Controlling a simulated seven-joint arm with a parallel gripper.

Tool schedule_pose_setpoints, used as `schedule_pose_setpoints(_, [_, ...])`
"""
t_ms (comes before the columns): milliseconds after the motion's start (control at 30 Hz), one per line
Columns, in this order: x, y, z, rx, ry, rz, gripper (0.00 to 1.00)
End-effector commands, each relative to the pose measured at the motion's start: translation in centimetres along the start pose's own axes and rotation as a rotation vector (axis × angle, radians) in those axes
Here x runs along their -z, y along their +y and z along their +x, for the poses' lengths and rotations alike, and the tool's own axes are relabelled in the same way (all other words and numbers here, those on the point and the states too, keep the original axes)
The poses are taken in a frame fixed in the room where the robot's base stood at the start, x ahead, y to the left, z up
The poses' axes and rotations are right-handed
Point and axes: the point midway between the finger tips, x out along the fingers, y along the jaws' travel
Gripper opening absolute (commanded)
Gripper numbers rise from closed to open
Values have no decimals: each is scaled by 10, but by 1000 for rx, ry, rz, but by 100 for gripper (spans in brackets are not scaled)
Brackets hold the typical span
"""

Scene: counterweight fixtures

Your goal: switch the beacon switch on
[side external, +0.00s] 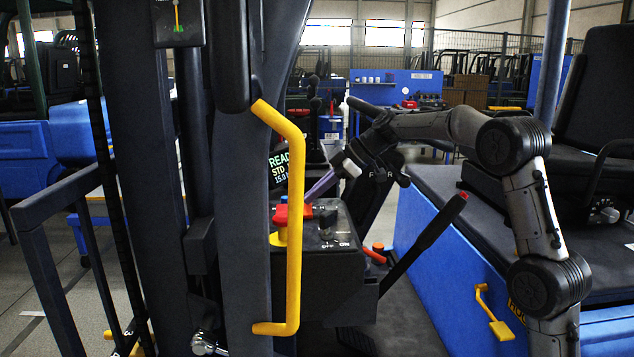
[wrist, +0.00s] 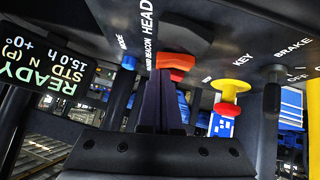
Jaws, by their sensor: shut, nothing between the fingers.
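A red-orange switch (wrist: 174,66) shows in the wrist view, with a label ending in "BEACON" just to its left. My gripper (wrist: 166,78) is shut and empty. Its dark purple fingers point at the red-orange switch and cover part of it. I cannot tell whether the fingertips touch it. In the side external view my gripper (side external: 309,196) slants down to the left over the black control console (side external: 318,285), close to its top. The switch's own position is not clear in either view.
A yellow and red knob (wrist: 229,90) by the "KEY" label and a dark lever (wrist: 272,94) by "BRAKE" sit to the right of my fingers. A yellow grab bar (side external: 294,230) stands in front of the console. A black lever with a red tip (side external: 425,243) rises at its right.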

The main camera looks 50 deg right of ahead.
Motion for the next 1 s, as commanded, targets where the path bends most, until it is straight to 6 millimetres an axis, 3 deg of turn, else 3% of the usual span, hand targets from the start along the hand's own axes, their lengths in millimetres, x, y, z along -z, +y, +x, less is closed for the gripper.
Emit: schedule_pose_setpoints(1000, [-8, -1, 8, 77, -1, 73, 0])
